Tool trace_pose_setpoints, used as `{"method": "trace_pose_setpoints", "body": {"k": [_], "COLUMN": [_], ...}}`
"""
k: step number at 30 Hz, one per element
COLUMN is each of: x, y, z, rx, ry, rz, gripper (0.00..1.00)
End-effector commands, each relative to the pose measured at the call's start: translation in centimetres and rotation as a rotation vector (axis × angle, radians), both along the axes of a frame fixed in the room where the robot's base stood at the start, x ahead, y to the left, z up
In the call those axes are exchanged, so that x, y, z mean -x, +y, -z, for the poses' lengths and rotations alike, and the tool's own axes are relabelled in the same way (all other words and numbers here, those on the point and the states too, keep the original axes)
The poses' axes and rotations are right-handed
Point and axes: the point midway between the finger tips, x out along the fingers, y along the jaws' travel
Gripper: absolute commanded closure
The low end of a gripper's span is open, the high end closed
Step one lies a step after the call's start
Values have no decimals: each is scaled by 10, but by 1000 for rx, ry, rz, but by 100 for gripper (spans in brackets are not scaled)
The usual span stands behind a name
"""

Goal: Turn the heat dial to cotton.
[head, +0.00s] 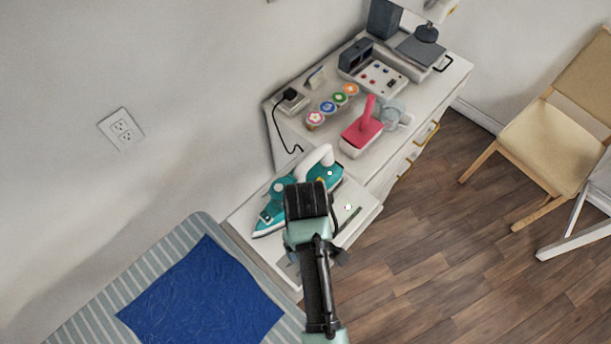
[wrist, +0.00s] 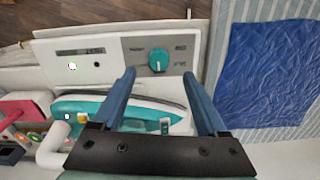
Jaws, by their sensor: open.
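The heat dial is a round teal knob (wrist: 158,60) on a grey panel at one end of the white iron station (wrist: 112,72). Small dark labels stand around it, too blurred to read. A small pale mark shows on the dial's lower part in the wrist view. My gripper (wrist: 156,76) is open, its two blue fingers apart, with the dial between and just beyond the tips; I see no contact. In the head view my arm hides the dial. The teal and white iron (head: 272,207) rests on the station beside my gripper; it also shows in the wrist view (wrist: 90,108).
A blue cloth (head: 205,300) lies on a striped ironing surface (head: 85,308) near the station. A chair (head: 560,135) stands at right on open floor.

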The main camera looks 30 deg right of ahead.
Motion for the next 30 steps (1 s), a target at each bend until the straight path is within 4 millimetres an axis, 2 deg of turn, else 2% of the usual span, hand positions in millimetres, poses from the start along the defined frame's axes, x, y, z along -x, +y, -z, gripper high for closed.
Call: {"method": "trace_pose_setpoints", "body": {"k": [6,12,25,30], "x": [0,-1,-2,-2], "y": [0,0,0,0], "z": [40,62,69,69], "rx": [-1,0,1,1], "ry": [1,-3,-4,-4], "rz": [0,1,1,1], "gripper": [24,24,24,55]}}
